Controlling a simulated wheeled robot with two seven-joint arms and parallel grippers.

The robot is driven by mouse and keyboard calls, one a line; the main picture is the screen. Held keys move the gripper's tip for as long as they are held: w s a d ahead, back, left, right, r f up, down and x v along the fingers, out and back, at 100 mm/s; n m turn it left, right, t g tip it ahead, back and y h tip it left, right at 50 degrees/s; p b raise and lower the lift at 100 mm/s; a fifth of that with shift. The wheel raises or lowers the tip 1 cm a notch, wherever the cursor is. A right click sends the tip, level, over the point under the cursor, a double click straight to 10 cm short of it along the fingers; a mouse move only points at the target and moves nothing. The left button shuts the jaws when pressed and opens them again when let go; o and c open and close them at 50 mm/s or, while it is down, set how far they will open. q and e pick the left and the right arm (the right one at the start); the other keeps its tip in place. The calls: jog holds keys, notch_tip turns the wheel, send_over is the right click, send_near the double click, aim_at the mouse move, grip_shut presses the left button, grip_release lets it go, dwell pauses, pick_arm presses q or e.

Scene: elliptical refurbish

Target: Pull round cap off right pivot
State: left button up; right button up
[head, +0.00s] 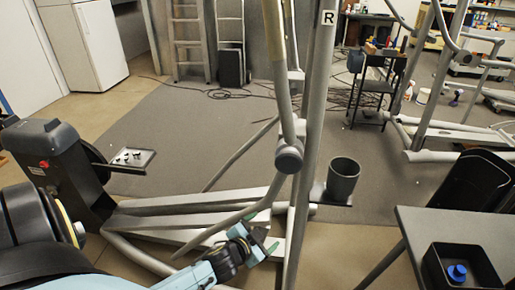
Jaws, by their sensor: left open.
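A dark grey round cap (289,161) sits at the pivot on the elliptical's right-hand side, beside the upright arm (318,90) that bears a white "R" label (328,18). My left gripper (265,234) comes in from the lower left. It is open, with its green-tipped fingers apart, and looks empty. In the picture it is below and a little left of the cap, clear of it, in front of the grey frame rails (200,222). My right gripper is not in view.
A dark cup (343,180) stands just right of the upright. A grey table (450,225) with a black bin (480,272) holding a blue-capped item (457,271) is at lower right. A small tray (130,159) with dark parts is at left. Open mat (200,120) lies behind.

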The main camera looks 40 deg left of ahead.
pick_arm(q)
jog(key=d+r+m+t+h, duration=0.25)
jog(key=r+t, duration=0.25)
jog(key=r, duration=1.4)
jog(key=d+r+m+t+h, duration=0.1)
jog(key=d+r+m+t, duration=0.2)
jog(key=r, duration=1.6)
jog(key=s+d+r+m+h, duration=0.3)
jog(key=d+r+m+h, duration=0.25)
jog(key=m+h, duration=0.45)
jog(key=m+g+y, duration=0.8)
jog(key=g+y, duration=0.2)
jog(key=g, duration=0.4)
send_near(284, 159)
jog(key=shift+h, duration=0.35)
jog(key=x, duration=1.2)
jog(key=shift+w+a+f, duration=0.15)
jog(key=shift+w+f, duration=0.05)
jog(key=shift+f, duration=0.05)
